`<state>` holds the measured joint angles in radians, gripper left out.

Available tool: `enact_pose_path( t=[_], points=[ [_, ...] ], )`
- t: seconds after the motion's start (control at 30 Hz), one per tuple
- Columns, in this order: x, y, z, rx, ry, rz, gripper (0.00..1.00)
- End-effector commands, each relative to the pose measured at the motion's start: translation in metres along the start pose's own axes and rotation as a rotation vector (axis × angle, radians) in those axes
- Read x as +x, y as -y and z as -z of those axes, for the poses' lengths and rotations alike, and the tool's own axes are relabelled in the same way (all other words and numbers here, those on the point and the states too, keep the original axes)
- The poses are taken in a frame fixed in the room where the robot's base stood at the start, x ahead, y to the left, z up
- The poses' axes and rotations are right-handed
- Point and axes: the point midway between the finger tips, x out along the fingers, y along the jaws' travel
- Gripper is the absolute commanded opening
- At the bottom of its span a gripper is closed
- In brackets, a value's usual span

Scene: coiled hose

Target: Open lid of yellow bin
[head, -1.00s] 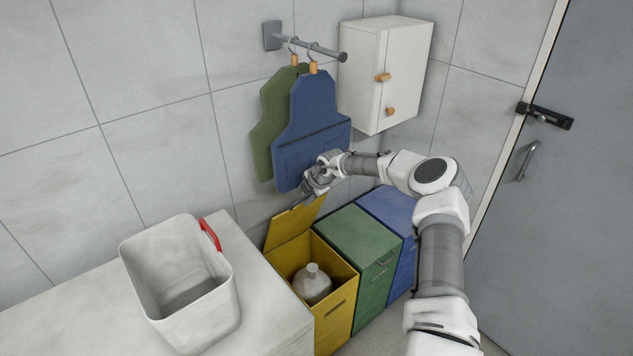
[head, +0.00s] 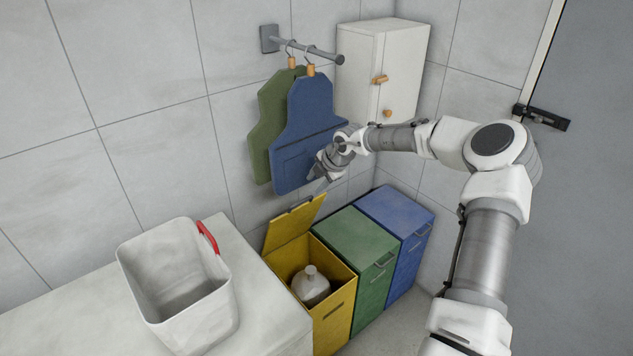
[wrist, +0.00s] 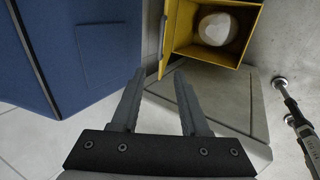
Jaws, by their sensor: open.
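The yellow bin (head: 334,318) stands beside the white counter. Its lid (head: 294,222) is raised and leans back toward the wall, so the bin is open. A pale jug (head: 311,286) sits inside it. The bin also shows at the top of the wrist view (wrist: 250,48), with the lid edge (wrist: 166,45) on its left. My gripper (head: 322,178) is above and behind the lid's upper edge, in front of the blue apron. In the wrist view my gripper (wrist: 158,82) has its fingers apart, with nothing between them, and looks clear of the lid.
A green bin (head: 358,245) and a blue bin (head: 405,225) stand to the right. The blue apron (head: 305,130) and green apron (head: 265,125) hang close to my gripper. A wall cabinet (head: 375,70) is above. A white bucket (head: 180,285) stands on the counter (head: 70,325).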

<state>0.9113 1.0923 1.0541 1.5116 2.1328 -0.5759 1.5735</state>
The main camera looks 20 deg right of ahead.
Motion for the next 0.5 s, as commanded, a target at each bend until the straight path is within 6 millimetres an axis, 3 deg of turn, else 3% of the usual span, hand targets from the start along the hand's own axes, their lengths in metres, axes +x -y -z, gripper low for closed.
enact_pose_path(
  t=[0.03,0.17,0.27,0.5],
  points=[
    [0.000,0.000,0.000,0.000,0.000,0.000,0.39],
    [0.006,0.009,-0.005,-0.032,0.021,0.014,0.16],
    [0.017,0.029,-0.019,-0.116,0.077,0.051,0.00],
    [0.043,0.092,-0.079,-0.461,0.307,0.195,0.00]
  ],
)
